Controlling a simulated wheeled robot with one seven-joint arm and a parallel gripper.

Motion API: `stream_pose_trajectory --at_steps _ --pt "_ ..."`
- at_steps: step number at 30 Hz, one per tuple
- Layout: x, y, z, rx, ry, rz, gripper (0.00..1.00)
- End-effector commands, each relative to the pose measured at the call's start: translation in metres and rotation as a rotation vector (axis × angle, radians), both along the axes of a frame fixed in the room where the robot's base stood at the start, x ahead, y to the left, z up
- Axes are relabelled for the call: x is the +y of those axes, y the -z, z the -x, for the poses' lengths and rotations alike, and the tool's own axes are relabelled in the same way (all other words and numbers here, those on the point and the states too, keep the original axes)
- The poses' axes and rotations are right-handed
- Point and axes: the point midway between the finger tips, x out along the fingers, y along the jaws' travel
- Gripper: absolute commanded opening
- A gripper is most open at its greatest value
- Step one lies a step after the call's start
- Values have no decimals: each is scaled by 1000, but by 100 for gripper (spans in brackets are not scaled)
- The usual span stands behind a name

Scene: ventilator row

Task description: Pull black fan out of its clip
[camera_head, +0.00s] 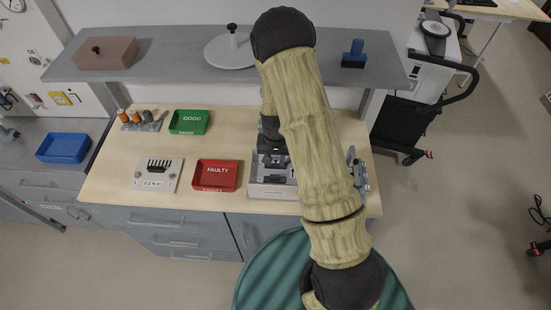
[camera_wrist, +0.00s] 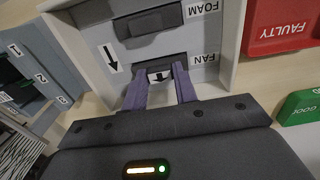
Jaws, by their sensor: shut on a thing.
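My gripper (camera_wrist: 160,82) is at the slot labelled FAN on a light grey panel (camera_wrist: 226,85) in the wrist view. Its two purple-grey fingers stand on either side of a dark piece, the black fan (camera_wrist: 160,65), and are shut on it. The fan seems to be still at its slot; the clip itself cannot be made out. In the head view my arm hides the gripper and fan, and covers part of the grey-white unit (camera_head: 270,191) at the right of the bench.
A dark part (camera_wrist: 148,22) sits at the FOAM slot beside the fan. The red FAULTY tray (camera_head: 216,189) and green GOOD tray (camera_head: 189,129) are to the left on the wooden bench (camera_head: 125,155). A grey shelf (camera_head: 160,65) runs above the bench's back.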

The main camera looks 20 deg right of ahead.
Motion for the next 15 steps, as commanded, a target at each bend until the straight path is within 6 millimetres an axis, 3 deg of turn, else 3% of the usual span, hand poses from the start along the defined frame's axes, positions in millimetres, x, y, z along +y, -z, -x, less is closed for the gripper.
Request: stream_pose_trajectory --at_steps 15 --pt "0 -19 0 0 0 0 7"
